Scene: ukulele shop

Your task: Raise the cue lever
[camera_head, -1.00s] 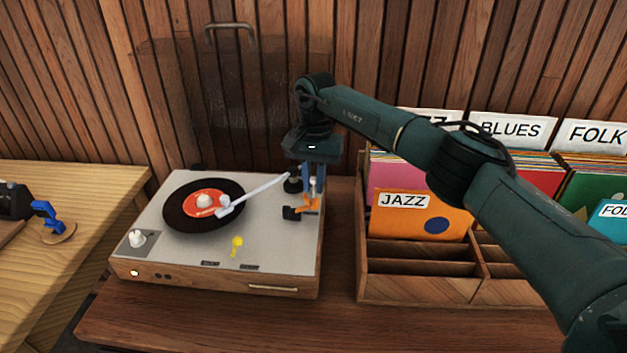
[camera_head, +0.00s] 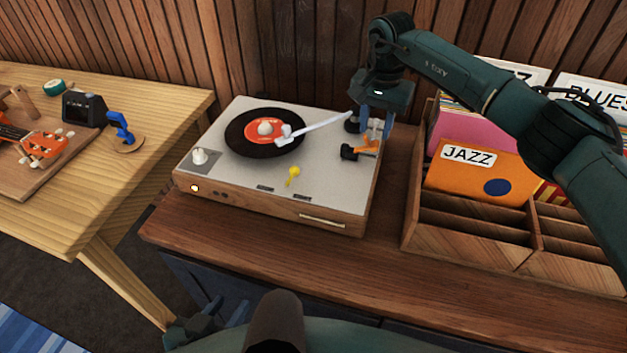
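The turntable (camera_head: 235,185) stands on the dark wood counter with a black record and a white tonearm (camera_head: 318,128), whose head end lies over the record. A small orange part with a black end (camera_head: 349,153) sits at the deck's right side, by the tonearm base; it looks like the cue lever, but I cannot be sure. My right gripper (camera_head: 374,130) points down there, its blue fingers a little apart, just above or around the orange part. Contact is hidden. A yellow lever (camera_head: 293,173) stands near the deck's front. My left gripper (camera_head: 203,328) seems to be low at the bottom edge, partly cut off.
A wooden record crate (camera_head: 465,245) with a JAZZ sleeve (camera_head: 480,172) stands close right of the turntable, under my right arm. A pale workbench (camera_head: 165,105) with a ukulele (camera_head: 35,145) and a blue clamp-like tool (camera_head: 121,127) is at left. The counter front is clear.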

